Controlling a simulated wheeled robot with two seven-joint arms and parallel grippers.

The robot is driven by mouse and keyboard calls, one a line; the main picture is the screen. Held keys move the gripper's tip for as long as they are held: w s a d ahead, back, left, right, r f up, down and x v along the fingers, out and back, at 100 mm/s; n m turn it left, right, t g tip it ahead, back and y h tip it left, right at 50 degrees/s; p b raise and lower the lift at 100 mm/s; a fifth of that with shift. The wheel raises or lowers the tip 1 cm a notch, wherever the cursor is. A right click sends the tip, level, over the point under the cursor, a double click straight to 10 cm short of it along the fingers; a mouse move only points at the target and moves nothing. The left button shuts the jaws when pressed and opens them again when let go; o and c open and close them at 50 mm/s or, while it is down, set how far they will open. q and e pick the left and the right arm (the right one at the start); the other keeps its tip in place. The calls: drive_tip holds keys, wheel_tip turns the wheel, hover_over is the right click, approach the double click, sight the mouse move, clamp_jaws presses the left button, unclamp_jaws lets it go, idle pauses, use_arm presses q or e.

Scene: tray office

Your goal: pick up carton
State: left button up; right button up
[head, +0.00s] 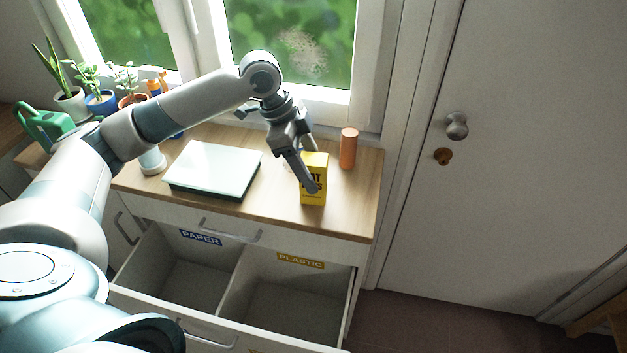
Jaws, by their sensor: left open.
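The yellow carton (314,194) stands upright on the wooden cabinet top, towards its front right. It carries dark lettering, partly covered by my gripper. My left gripper (309,182) reaches down to the carton from above and behind. It is open, with one finger across the carton's front face. The other finger is hard to make out, so I cannot tell if the jaws are around the carton or touching it. My right gripper is not in view.
An orange cylinder (348,148) stands just behind and right of the carton. A pale flat box (213,168) lies to the left. Below, an open drawer has compartments labelled PAPER (201,238) and PLASTIC (300,261). Potted plants and a green watering can (43,125) stand at far left.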

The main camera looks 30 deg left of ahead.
sight(320, 183)
use_arm(q)
drive_tip(key=shift+f, duration=0.1)
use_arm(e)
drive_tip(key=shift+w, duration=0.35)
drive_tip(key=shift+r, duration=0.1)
use_arm(q)
drive_tip(key=shift+w+d+f+p, duration=0.15)
drive_tip(key=shift+f+p, duration=0.15)
drive_tip(key=p+x, duration=0.1)
drive_tip(key=x, duration=0.2)
drive_tip(key=shift+w+d+f, duration=0.1)
drive_tip(key=shift+w+f, duration=0.05)
drive_tip(key=shift+f, duration=0.55)
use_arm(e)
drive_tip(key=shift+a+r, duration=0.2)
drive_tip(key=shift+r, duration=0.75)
use_arm(q)
drive_tip(key=shift+c, duration=0.6)
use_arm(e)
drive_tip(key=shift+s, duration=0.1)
use_arm(q)
drive_tip(key=c, duration=1)
